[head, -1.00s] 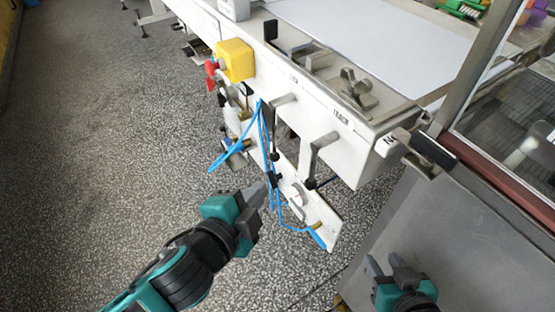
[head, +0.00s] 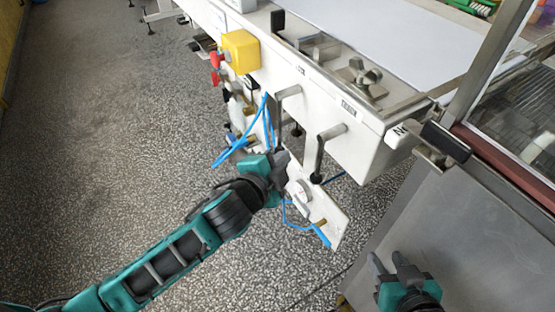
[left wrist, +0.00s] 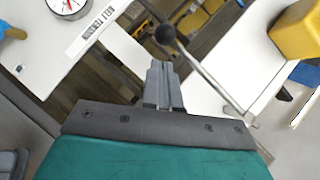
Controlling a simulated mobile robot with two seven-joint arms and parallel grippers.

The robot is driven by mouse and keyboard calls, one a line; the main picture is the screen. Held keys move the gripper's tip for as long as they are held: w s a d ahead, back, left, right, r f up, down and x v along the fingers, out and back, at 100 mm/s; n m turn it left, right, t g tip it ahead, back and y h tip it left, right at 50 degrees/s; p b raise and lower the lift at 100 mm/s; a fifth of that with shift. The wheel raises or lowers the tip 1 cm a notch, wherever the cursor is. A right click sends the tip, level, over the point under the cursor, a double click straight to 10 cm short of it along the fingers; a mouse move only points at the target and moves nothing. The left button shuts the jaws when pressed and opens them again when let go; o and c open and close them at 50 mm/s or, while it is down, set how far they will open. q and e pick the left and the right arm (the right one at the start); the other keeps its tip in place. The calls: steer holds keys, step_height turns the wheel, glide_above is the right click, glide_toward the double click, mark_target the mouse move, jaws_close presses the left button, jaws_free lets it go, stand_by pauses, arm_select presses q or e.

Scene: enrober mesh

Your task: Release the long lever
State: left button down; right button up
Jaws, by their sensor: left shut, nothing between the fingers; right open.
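Two grey bent levers with black ends hang on the white machine's front in the head view, a left lever (head: 279,108) and a right lever (head: 319,155). I cannot tell for certain which is the long one. My left gripper (head: 283,160) is shut and empty at the lower end of the left lever, hiding that end. In the left wrist view, a black ball knob (left wrist: 166,34) on a thin grey rod is just beyond the shut fingertips (left wrist: 158,66). The rod runs down to the right of the fingers. My right gripper (head: 394,264) is open and empty, low on the right.
A white plate with a dial (head: 301,192) and blue tubes (head: 318,232) hangs right beside my left gripper. A yellow box (head: 240,52) is on the machine further left. A steel cabinet (head: 465,235) stands near my right gripper. The speckled floor at left is clear.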

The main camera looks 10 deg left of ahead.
arm_select(q)
steer(key=shift+w+a+f, duration=0.45)
steer(key=shift+w+f, duration=0.05)
steer(key=shift+w, duration=0.2)
steer(key=w+a+r+m+t+b, duration=0.2)
steer(key=w+a+m+t+b, duration=0.2)
steer(key=w+a+b, duration=0.3)
steer(key=shift+w+a+m+t+b, duration=0.3)
steer(key=shift+a+m+t+b, duration=0.1)
steer(key=shift+m, duration=0.5)
steer(key=shift+a+r, duration=0.1)
steer(key=shift+r, duration=0.1)
